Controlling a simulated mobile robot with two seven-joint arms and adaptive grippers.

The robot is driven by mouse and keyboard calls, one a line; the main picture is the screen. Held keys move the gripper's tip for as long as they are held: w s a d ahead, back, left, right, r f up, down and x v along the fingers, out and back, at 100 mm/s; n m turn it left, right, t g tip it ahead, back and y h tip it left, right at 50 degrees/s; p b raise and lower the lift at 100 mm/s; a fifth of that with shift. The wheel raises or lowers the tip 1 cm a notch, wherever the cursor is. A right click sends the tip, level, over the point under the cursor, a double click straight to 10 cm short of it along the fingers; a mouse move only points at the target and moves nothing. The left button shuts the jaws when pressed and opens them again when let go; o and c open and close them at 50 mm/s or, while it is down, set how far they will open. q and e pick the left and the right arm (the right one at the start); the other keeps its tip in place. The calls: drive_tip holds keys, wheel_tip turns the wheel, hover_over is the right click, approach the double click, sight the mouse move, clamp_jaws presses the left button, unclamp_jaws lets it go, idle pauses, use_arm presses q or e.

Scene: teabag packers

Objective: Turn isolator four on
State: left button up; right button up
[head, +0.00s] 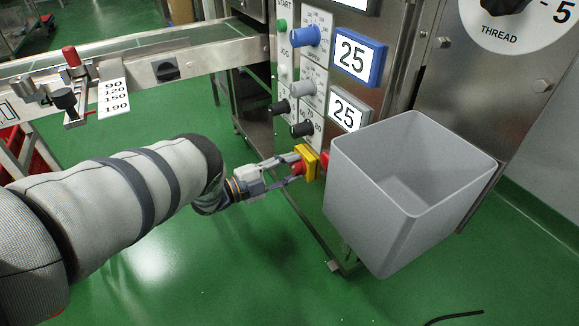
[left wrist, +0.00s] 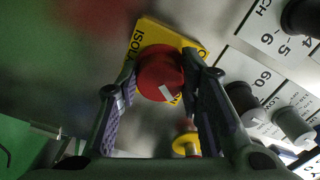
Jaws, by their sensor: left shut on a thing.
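The isolator is a red rotary knob (left wrist: 160,72) on a yellow plate (left wrist: 153,32), with part of the word "ISOLATOR" showing. Its number is not readable. A white mark on the knob lies slanted in the left wrist view. In the head view the yellow plate (head: 310,157) sits low on the machine's front panel, left of the grey bin. My left gripper (head: 292,171) reaches it from the left. Its two fingers (left wrist: 160,84) lie on either side of the red knob and are shut on it. My right gripper is not in view.
A grey open bin (head: 372,190) stands close to the right of the isolator. A red button on a yellow base (left wrist: 187,143) is close by in the left wrist view. Control knobs (head: 302,128) and "25" displays (head: 352,58) are above. A conveyor (head: 140,58) runs behind my arm.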

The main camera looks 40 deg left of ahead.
use_arm(q)
drive_tip(key=shift+m, duration=0.8)
drive_tip(key=shift+a, duration=0.1)
drive_tip(key=o, duration=1.2)
drive_tip(key=shift+c, duration=0.2)
drive_tip(key=shift+s, duration=0.1)
drive_tip(key=v, duration=1.2)
